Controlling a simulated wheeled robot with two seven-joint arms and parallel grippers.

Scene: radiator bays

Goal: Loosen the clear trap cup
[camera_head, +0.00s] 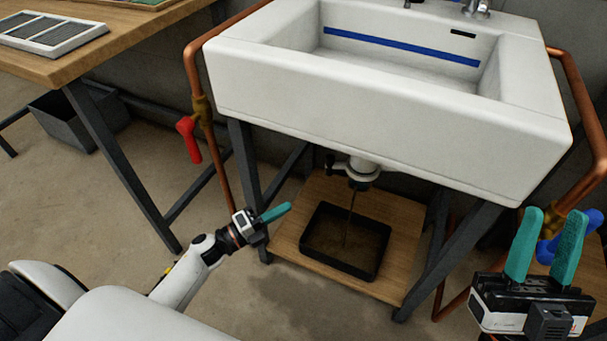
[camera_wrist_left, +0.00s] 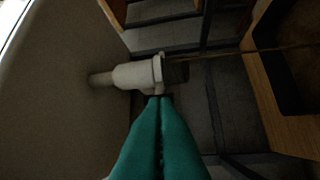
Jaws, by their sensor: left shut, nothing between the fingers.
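The trap hangs under the white sink (camera_head: 390,115). Its white upper body (camera_head: 363,164) shows below the basin, with a dark-looking cup (camera_head: 358,184) at its lower end. In the left wrist view the white trap body (camera_wrist_left: 135,75) lies across the picture and the cup (camera_wrist_left: 178,72) looks dark at its right end. A thin brown stream runs from the cup. My left gripper (camera_head: 287,208) is shut and empty, left of and lower than the cup in the head view. Its teal fingertips (camera_wrist_left: 158,98) appear just below the trap in the wrist view; contact is unclear. My right gripper (camera_head: 553,213) is open and empty at the far right.
A black tray (camera_head: 325,268) with brown liquid stands on a wooden board (camera_head: 288,240) under the sink. Dark sink legs flank it. A copper pipe with a red valve handle (camera_head: 188,138) is at left; a blue handle (camera_head: 556,245) is behind my right gripper. A wooden table (camera_head: 85,60) stands upper left.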

